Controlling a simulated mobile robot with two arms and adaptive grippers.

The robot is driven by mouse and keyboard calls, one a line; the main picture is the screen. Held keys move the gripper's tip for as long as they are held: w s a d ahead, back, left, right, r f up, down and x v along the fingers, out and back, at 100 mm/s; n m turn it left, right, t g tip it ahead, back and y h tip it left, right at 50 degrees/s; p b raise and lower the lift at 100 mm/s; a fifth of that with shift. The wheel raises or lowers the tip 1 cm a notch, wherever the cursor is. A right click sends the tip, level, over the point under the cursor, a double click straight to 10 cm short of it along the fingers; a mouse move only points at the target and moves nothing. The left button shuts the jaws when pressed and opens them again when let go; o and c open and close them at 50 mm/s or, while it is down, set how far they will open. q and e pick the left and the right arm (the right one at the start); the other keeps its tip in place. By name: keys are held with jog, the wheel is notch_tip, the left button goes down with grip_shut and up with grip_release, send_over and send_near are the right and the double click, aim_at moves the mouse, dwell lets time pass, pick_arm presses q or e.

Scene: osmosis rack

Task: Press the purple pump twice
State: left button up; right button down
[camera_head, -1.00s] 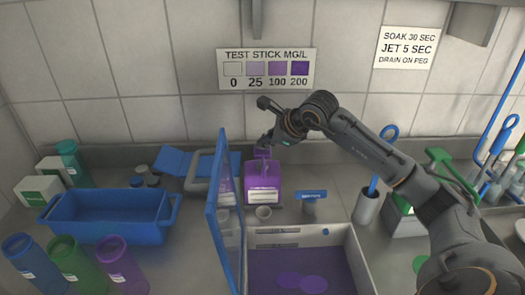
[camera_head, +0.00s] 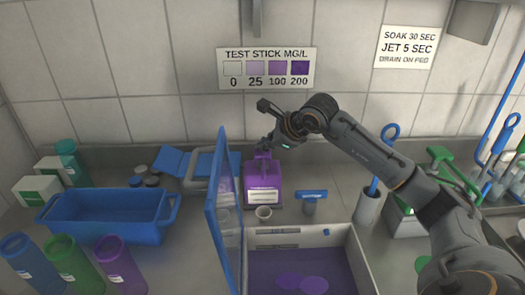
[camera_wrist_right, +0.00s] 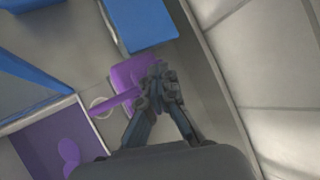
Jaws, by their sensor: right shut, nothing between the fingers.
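The purple pump (camera_head: 263,185) is a purple bottle with a white label, standing upright against the back wall. Its pump head (camera_head: 263,156) is at the top. My right gripper (camera_head: 265,146) is shut and empty, directly over the pump head. In the right wrist view, the gripper's fingertips (camera_wrist_right: 158,70) cover part of the pump (camera_wrist_right: 133,72), whose nozzle (camera_wrist_right: 122,101) points out to the left. The fingertips look close to or touching the head; the exact contact is hidden. My left gripper is not in view.
A small cup (camera_head: 263,212) stands before the pump. A blue bin (camera_head: 110,222), bottles (camera_head: 70,262) and a blue-handled tool holder (camera_head: 367,208) stand around.

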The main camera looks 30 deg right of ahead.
aim_at(265, 153)
jog(key=shift+f+b, duration=0.3)
jog(key=shift+f, duration=0.25)
dwell(0.4)
jog(key=shift+w+d+r+p, duration=0.1)
jog(key=shift+r+p, duration=0.75)
jog(key=shift+r, duration=0.5)
jog(key=shift+r, duration=0.2)
jog(key=shift+r+p, duration=1.6)
jog(key=shift+r, duration=0.8)
jog(key=shift+r, duration=0.1)
